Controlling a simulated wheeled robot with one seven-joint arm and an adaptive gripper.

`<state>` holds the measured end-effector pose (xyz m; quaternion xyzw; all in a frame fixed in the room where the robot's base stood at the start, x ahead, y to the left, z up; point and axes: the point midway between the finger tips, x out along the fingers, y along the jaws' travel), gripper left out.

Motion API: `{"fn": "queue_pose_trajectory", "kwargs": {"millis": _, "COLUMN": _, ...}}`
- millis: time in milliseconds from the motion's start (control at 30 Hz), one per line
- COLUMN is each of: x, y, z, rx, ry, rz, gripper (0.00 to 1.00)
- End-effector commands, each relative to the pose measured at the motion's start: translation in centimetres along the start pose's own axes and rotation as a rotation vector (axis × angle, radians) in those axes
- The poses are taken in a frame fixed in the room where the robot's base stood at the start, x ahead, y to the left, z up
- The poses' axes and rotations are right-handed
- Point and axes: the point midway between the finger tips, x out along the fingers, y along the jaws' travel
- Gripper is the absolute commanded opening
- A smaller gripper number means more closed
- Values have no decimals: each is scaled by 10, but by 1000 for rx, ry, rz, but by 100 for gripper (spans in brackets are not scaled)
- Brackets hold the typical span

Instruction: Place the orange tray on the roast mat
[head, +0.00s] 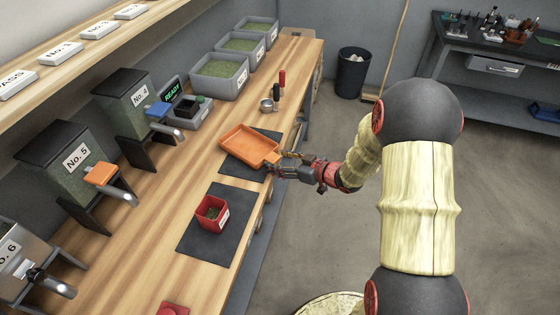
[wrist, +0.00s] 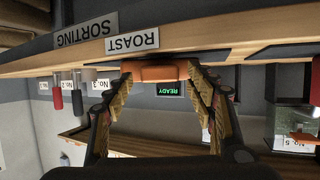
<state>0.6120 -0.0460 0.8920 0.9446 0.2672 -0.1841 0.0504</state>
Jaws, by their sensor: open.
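The orange tray (head: 246,144) lies flat on the bench in the head view, partly over a dark mat (head: 235,172). Its handle points to the bench's front edge. My gripper (head: 283,169) is at that handle. In the wrist view the open fingers stand on either side of the orange handle (wrist: 155,72), with gaps visible. A second dark mat (head: 192,240) lies nearer, with a red box (head: 212,213) on it. A ROAST label (wrist: 132,42) and a SORTING label (wrist: 85,31) show on the edge in the wrist view; which mat each marks is unclear.
Grey bins (head: 218,76) stand at the bench's far end. Hoppers No. 4 (head: 135,105) and No. 5 (head: 75,165) line the wall side. A small metal cup (head: 267,105) and upright tools stand beyond the tray. Bare wood lies left of the mats.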

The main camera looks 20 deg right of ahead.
Motion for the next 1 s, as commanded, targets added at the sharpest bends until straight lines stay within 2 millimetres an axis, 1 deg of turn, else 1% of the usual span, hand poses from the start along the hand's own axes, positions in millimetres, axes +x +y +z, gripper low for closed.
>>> {"fn": "queue_pose_trajectory", "kwargs": {"millis": 167, "x": 0, "y": 0, "z": -1, "rx": 0, "ry": 0, "rz": 0, "gripper": 55}}
{"fn": "queue_pose_trajectory", "kwargs": {"millis": 267, "x": -4, "y": 0, "z": -4, "rx": 1, "ry": 0, "rz": 1, "gripper": 55}}
{"fn": "queue_pose_trajectory", "kwargs": {"millis": 367, "x": -16, "y": 1, "z": -5, "rx": 0, "ry": 0, "rz": 3, "gripper": 55}}
{"fn": "queue_pose_trajectory", "kwargs": {"millis": 700, "x": -86, "y": 2, "z": -5, "rx": 3, "ry": 0, "rz": 5, "gripper": 55}}
{"fn": "queue_pose_trajectory", "kwargs": {"millis": 833, "x": -105, "y": 1, "z": -5, "rx": 1, "ry": 0, "rz": 4, "gripper": 55}}
{"fn": "queue_pose_trajectory", "kwargs": {"millis": 1000, "x": -119, "y": 1, "z": -4, "rx": -1, "ry": 0, "rz": 3, "gripper": 55}}
